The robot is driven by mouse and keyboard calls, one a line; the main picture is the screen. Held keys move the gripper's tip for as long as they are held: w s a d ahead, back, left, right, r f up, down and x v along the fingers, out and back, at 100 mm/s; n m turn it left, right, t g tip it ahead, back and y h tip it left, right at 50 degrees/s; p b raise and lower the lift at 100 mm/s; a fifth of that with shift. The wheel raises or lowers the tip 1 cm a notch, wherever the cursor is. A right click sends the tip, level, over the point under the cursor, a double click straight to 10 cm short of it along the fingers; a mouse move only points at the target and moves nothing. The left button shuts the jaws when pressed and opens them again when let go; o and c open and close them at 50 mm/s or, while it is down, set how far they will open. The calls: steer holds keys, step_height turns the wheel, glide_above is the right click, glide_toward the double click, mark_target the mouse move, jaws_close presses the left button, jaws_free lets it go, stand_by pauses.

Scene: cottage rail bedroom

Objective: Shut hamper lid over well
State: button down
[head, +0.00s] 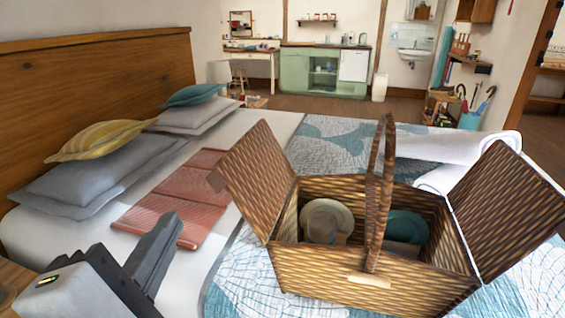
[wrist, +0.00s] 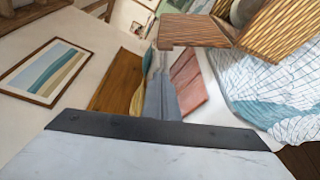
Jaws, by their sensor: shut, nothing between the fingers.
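The wicker hamper (head: 345,290) stands on the bed, its handle (head: 380,190) upright across the middle. Its left lid (head: 255,172) and right lid (head: 508,210) are both raised and lean outward, so the well is open. A cream round dish (head: 328,220) and a teal one (head: 405,227) lie inside. In the wrist view a lid (wrist: 195,29) and part of the hamper (wrist: 280,30) show at the top. My gripper (head: 168,228) is shut and empty at the lower left in the head view, left of the hamper and apart from it.
Grey, yellow and teal pillows (head: 100,170) rest by the wooden headboard (head: 100,85). A rolled white cover (head: 460,160) lies behind the right lid. A framed picture (wrist: 45,72) hangs on the wall.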

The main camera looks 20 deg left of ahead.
mark_target(212, 181)
steer(key=shift+w+d+r, duration=0.1)
steer(key=shift+w+d, duration=0.1)
steer(key=shift+w, duration=2.15)
steer(key=shift+w+d+r, duration=0.1)
steer(key=shift+w+d, duration=0.05)
steer(key=shift+w, duration=2.2)
